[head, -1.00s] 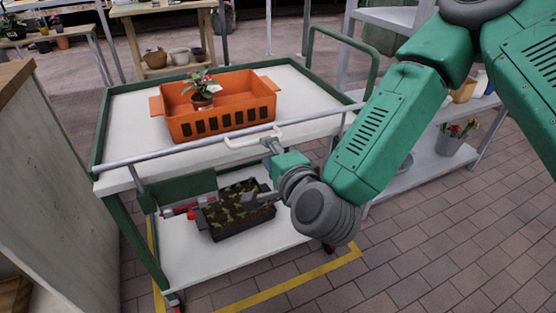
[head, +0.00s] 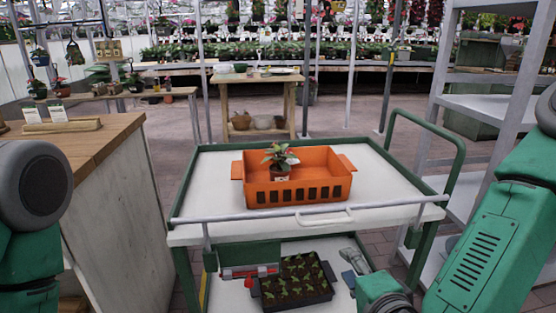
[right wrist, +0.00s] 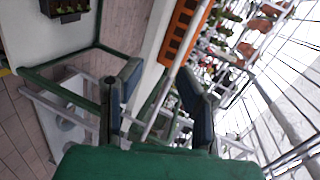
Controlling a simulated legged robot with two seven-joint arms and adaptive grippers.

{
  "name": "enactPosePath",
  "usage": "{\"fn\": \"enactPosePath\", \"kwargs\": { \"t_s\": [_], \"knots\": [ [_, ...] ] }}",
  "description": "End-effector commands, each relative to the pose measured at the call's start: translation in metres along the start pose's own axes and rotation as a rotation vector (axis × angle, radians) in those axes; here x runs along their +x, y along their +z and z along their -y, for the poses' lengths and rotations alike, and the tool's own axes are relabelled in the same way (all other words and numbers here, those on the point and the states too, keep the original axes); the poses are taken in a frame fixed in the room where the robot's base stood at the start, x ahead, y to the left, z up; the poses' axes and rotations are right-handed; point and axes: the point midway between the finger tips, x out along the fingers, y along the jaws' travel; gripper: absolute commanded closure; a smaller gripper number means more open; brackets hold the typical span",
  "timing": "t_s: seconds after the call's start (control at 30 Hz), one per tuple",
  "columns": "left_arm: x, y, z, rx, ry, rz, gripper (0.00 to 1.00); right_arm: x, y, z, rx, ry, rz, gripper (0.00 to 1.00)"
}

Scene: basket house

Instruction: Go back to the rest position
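My right gripper (head: 353,259) is low in the head view, near the cart's front, to the right of the seedling tray. In the right wrist view its two fingers (right wrist: 158,72) are spread with nothing held between them. My left arm shows only as a link at the left edge; its gripper is out of frame. An orange basket (head: 330,188) stands on the white top of the green-framed cart (head: 388,194). A small potted plant (head: 280,160) sits inside it. A dark seedling tray (head: 296,297) lies on the lower shelf.
A red-handled tool (head: 249,271) lies beside the seedling tray. The cart's front rail and handle (head: 326,219) are close to my right arm. A wood-topped counter (head: 85,139) stands at left, grey shelving (head: 497,103) at right. Paved floor is free behind the cart.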

Motion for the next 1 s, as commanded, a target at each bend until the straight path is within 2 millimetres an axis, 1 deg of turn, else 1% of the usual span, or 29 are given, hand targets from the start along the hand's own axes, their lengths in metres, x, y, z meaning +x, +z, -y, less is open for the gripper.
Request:
{"fn": "enactPosePath", "kwargs": {
  "t_s": [0.03, 0.07, 0.1, 0.13, 0.17, 0.2, 0.27, 0.3, 0.37, 0.4, 0.5, 0.6, 0.63, 0.73, 1.0],
  "knots": [
    [-0.006, 0.000, 0.000, 0.000, 0.000, 0.000, 0.48, -0.004, 0.008, -0.022, -0.093, 0.068, 0.050, 0.69],
    [-0.009, 0.000, 0.000, 0.000, 0.000, 0.000, 0.48, -0.006, 0.012, -0.039, -0.160, 0.116, 0.087, 0.69],
    [-0.013, -0.001, 0.000, 0.000, 0.000, 0.000, 0.48, -0.013, 0.017, -0.065, -0.262, 0.188, 0.145, 0.69],
    [-0.016, -0.001, 0.000, 0.000, 0.000, 0.000, 0.48, -0.019, 0.019, -0.085, -0.343, 0.245, 0.193, 0.69],
    [-0.019, -0.001, 0.000, 0.000, 0.000, 0.000, 0.48, -0.027, 0.021, -0.106, -0.429, 0.303, 0.246, 0.69],
    [-0.024, -0.001, 0.000, 0.000, 0.000, 0.000, 0.48, -0.040, 0.020, -0.134, -0.540, 0.380, 0.320, 0.69],
    [-0.030, -0.002, 0.000, 0.000, 0.000, 0.000, 0.48, -0.061, 0.013, -0.172, -0.700, 0.490, 0.433, 0.69],
    [-0.033, -0.002, 0.000, 0.000, 0.000, 0.000, 0.48, -0.077, 0.006, -0.195, -0.797, 0.560, 0.509, 0.69],
    [-0.038, -0.002, 0.001, 0.000, 0.000, 0.000, 0.48, -0.101, -0.007, -0.223, -0.927, 0.653, 0.619, 0.69],
    [-0.041, -0.002, 0.001, 0.000, 0.000, 0.000, 0.48, -0.116, -0.018, -0.238, -1.003, 0.708, 0.687, 0.69],
    [-0.046, -0.002, 0.001, 0.000, 0.000, 0.000, 0.48, -0.148, -0.041, -0.263, -1.142, 0.818, 0.829, 0.69],
    [-0.048, -0.002, 0.001, 0.000, 0.000, 0.000, 0.48, -0.167, -0.058, -0.274, -1.221, 0.881, 0.919, 0.69],
    [-0.048, -0.002, 0.001, 0.000, 0.000, 0.000, 0.48, -0.171, -0.060, -0.276, -1.235, 0.893, 0.937, 0.69],
    [-0.048, -0.002, 0.001, 0.000, 0.000, 0.000, 0.48, -0.176, -0.065, -0.280, -1.254, 0.912, 0.963, 0.69],
    [-0.048, -0.002, 0.001, 0.000, 0.000, 0.000, 0.48, -0.176, -0.065, -0.280, -1.253, 0.911, 0.962, 0.69]
  ]
}}
